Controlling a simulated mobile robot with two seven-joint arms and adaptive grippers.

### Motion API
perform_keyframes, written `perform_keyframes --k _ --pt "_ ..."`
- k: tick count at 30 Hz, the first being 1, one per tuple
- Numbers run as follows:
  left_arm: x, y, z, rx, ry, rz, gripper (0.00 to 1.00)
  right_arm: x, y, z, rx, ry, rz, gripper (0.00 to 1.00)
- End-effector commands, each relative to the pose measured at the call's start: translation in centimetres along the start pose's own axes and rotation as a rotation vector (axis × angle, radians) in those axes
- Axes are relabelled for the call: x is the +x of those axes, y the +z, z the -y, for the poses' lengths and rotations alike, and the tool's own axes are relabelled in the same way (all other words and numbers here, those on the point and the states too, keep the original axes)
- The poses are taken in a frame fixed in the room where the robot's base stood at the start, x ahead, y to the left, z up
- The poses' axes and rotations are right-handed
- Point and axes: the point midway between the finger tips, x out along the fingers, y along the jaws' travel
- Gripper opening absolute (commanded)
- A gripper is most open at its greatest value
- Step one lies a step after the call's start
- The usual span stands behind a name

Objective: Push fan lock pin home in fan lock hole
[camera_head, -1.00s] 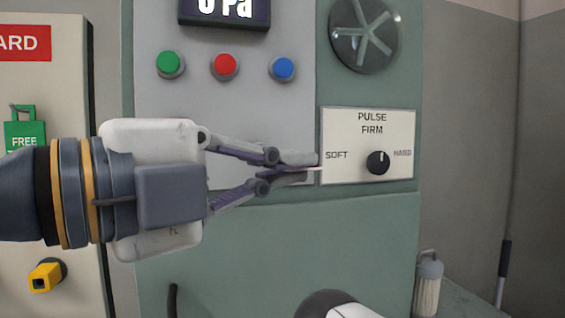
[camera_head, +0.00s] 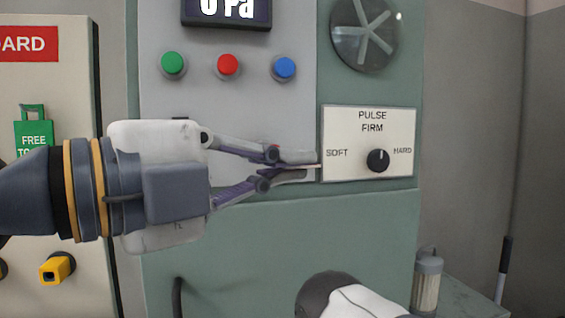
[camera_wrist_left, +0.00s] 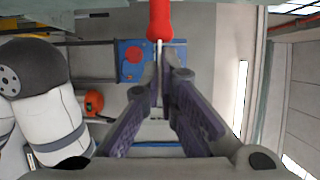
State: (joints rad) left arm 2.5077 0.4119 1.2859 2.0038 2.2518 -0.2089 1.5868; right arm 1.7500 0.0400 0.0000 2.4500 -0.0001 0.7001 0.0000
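My left gripper (camera_head: 302,167) reaches in from the left in front of the green cabinet, with its fingertips just left of the PULSE FIRM plate. In the left wrist view its fingers (camera_wrist_left: 160,75) are close together around a thin pale shaft below a red knob (camera_wrist_left: 159,20), which looks like the fan lock pin. In the head view a thin pale line shows between the fingertips, and a speck of red shows behind the upper finger. The fan lock hole cannot be made out, nor how deep the pin sits. My right gripper is not in view.
The black knob (camera_head: 378,160) on the PULSE FIRM plate (camera_head: 350,175) is just right of my fingertips. Green (camera_head: 173,62), red (camera_head: 228,65) and blue (camera_head: 285,67) buttons are above them. A round fan window (camera_head: 365,35) is at upper right.

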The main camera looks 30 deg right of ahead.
Motion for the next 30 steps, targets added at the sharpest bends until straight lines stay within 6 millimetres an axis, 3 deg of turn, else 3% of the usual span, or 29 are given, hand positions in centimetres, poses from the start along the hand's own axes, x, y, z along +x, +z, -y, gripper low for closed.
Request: perform_keyframes --k 30 --pt "0.17 0.51 -0.20 -0.005 0.000 0.000 0.00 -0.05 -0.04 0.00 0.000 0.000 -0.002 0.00"
